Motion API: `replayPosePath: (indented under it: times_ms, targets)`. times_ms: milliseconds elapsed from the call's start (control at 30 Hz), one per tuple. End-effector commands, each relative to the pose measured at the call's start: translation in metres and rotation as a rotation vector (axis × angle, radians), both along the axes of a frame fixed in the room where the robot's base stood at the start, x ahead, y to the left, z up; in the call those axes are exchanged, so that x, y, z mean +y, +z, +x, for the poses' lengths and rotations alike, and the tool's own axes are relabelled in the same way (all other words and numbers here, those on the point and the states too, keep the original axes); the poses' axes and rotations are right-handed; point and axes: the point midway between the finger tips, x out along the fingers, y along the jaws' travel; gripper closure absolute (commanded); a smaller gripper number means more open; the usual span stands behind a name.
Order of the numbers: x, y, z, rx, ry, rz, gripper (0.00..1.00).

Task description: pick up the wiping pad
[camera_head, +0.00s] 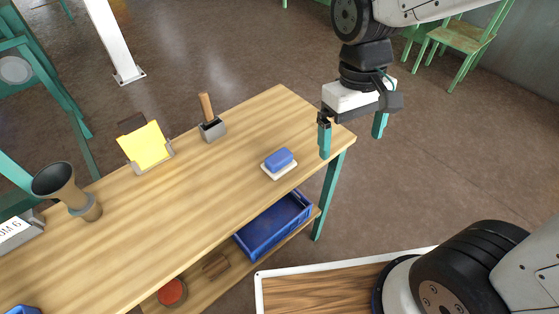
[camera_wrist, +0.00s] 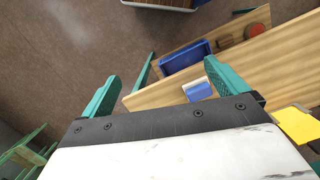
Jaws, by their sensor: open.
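The wiping pad (camera_head: 279,159) is a blue block on a white base, lying on the wooden table (camera_head: 215,190) near its front edge, toward the right end. It also shows in the wrist view (camera_wrist: 198,89), close to one finger, which may hide a little of it. My gripper (camera_head: 353,138) has teal fingers spread apart with nothing between them. In the head view it is above and to the right of the pad, around the table's right corner. In the wrist view the space between the fingertips (camera_wrist: 165,88) shows floor and table edge.
A wooden-handled tool (camera_head: 211,122), a yellow card in a holder (camera_head: 147,147) and a flared cup (camera_head: 70,190) stand along the table's back. A blue bin (camera_head: 272,226) and a red round thing (camera_head: 172,292) are on the lower shelf. The table around the pad is clear.

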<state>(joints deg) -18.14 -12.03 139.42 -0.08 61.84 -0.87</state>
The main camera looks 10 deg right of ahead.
Motion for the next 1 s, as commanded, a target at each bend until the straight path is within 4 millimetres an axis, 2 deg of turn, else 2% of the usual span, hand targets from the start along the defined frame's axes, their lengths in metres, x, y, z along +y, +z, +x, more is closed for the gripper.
replayPosePath:
  times_ms: [100,300,433,500,667,1000]
  targets:
    - [0.034,-0.035,0.025,0.027,0.087,-0.007,0.02]
    - [0.085,-0.09,0.062,0.01,0.202,0.005,0.02]
    - [0.108,-0.112,0.088,-0.045,0.244,0.03,0.02]
    - [0.117,-0.109,0.106,-0.11,0.252,0.057,0.02]
    - [0.12,-0.119,0.112,-0.145,0.263,0.071,0.02]
    - [0.12,-0.162,0.108,-0.142,0.262,0.069,0.02]
